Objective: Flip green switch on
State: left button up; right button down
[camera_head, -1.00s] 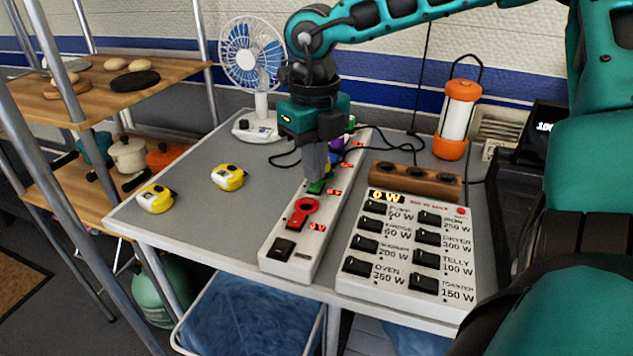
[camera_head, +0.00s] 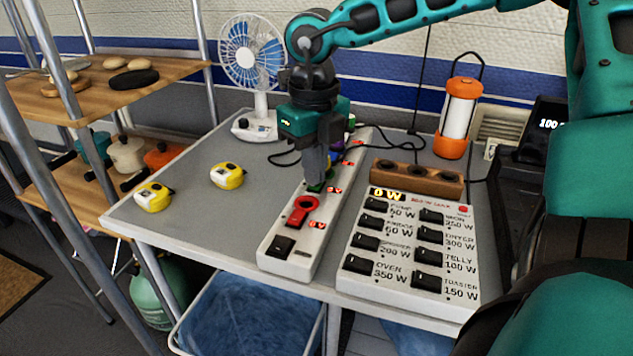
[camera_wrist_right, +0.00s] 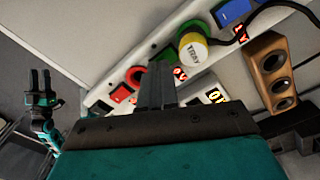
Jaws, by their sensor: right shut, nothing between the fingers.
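The green switch (camera_head: 315,188) is on the long white power strip (camera_head: 283,262), beyond the red switch with a ring. It is mostly hidden by my right gripper (camera_head: 318,182), which points down at it. My right gripper is shut and empty, its fingertips at or just above the switch; contact is unclear. In the right wrist view, the closed fingers (camera_wrist_right: 155,86) cover part of the strip, with green (camera_wrist_right: 167,52) showing behind them. The switch's on or off position cannot be told. My left gripper (camera_wrist_right: 41,76) shows open and empty at left in the wrist view.
A white panel (camera_head: 405,283) with black switches and a "0 W" display lies right of the strip. A brown socket block (camera_head: 417,178), an orange lantern (camera_head: 457,118) and a fan (camera_head: 252,60) stand behind. Two yellow tape measures (camera_head: 227,176) sit left, with bare table around them.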

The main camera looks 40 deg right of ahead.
jog(key=shift+f+b, duration=0.4)
jog(key=shift+r, duration=0.1)
jog(key=shift+r+p, duration=2)
jog(key=shift+r, duration=1.45)
